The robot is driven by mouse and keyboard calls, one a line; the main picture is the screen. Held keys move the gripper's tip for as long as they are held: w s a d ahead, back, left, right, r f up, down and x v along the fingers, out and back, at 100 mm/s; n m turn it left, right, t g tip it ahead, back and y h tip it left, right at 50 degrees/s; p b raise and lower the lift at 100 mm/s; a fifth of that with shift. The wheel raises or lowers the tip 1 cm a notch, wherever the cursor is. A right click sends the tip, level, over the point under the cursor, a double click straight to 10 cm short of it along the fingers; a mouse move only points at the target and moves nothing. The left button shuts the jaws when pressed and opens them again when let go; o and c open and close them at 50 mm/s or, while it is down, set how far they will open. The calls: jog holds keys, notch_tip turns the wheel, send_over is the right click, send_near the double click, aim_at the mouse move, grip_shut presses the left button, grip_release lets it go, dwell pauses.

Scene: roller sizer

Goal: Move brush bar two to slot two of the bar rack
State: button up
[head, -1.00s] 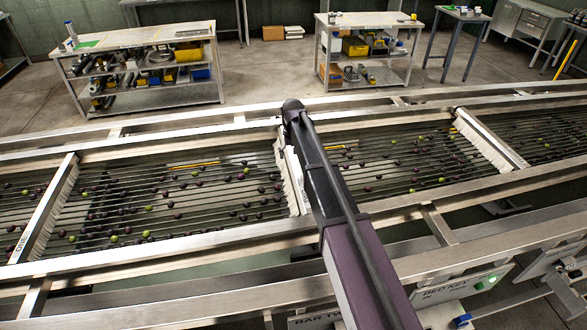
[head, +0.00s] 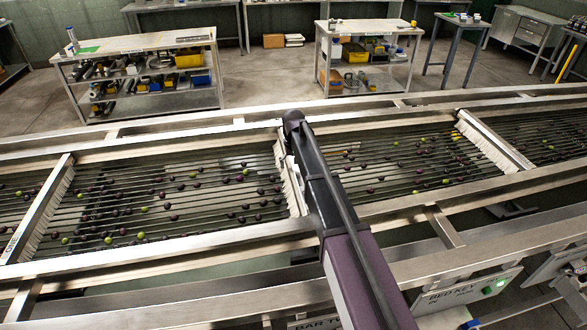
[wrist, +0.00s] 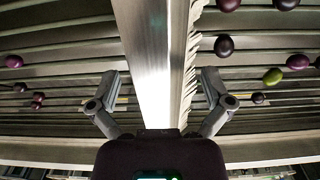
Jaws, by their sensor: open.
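Three white-bristled brush bars cross the roller bed in the head view: a left one (head: 36,212), a middle one (head: 287,173) and a right one (head: 494,142). My gripper (wrist: 160,76) is open, one finger on each side of the bar, with gaps between. The bar rack is not clearly in view.
Dark and green olives lie on the rollers (head: 225,195) around the bars. Metal frame rails (head: 200,243) border the bed. Workbenches (head: 135,42) stand behind on open floor.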

grip_shut()
dwell(0.3)
jog(key=shift+r, duration=0.2)
notch_tip(320, 180, up, 10)
jog(key=p, duration=1)
jog(key=shift+f, duration=0.2)
dwell(0.8)
jog(key=shift+s, duration=0.15)
